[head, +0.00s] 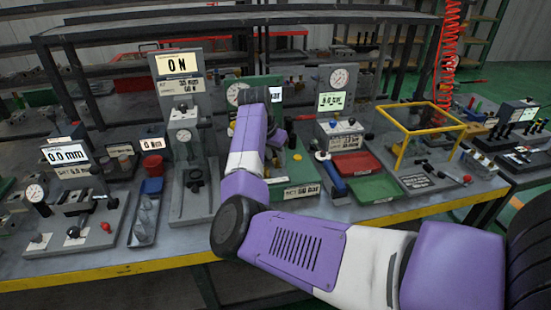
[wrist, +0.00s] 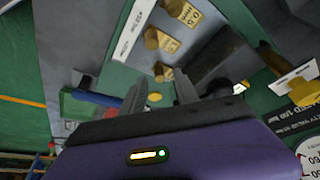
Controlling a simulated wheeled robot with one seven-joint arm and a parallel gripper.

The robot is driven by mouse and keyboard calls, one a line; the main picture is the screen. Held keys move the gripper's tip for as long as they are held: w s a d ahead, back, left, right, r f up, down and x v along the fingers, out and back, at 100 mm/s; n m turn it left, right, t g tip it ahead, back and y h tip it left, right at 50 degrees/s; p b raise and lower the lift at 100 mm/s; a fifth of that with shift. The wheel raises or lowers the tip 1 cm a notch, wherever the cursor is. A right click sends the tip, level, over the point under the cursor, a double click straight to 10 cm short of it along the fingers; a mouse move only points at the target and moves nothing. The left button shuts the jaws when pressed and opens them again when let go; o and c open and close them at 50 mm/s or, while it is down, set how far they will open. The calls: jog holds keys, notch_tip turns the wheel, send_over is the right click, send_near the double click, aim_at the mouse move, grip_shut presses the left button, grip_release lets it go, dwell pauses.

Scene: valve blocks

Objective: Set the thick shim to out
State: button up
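In the wrist view, three brass knobs stick out beside small yellow tags: a top knob (wrist: 176,8), a middle knob (wrist: 153,38) and a lower knob (wrist: 162,71). The top tag (wrist: 191,17) seems to read 0.5; the others are too blurred to read. I cannot tell which knob is the thick shim. My gripper (wrist: 160,86) has its two dark fingers apart, with nothing visible held between them. The lower knob is just beyond the fingertips, apparently not touched. In the head view, my arm hides the gripper and much of the green station (head: 294,173).
A force stand (head: 183,130) with a 0 N display is left of my arm. Red (head: 356,164) and green (head: 374,188) trays and a yellow frame (head: 420,116) are to the right.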

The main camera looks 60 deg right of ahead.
jog(key=shift+x, duration=1.15)
grip_shut()
dwell(0.6)
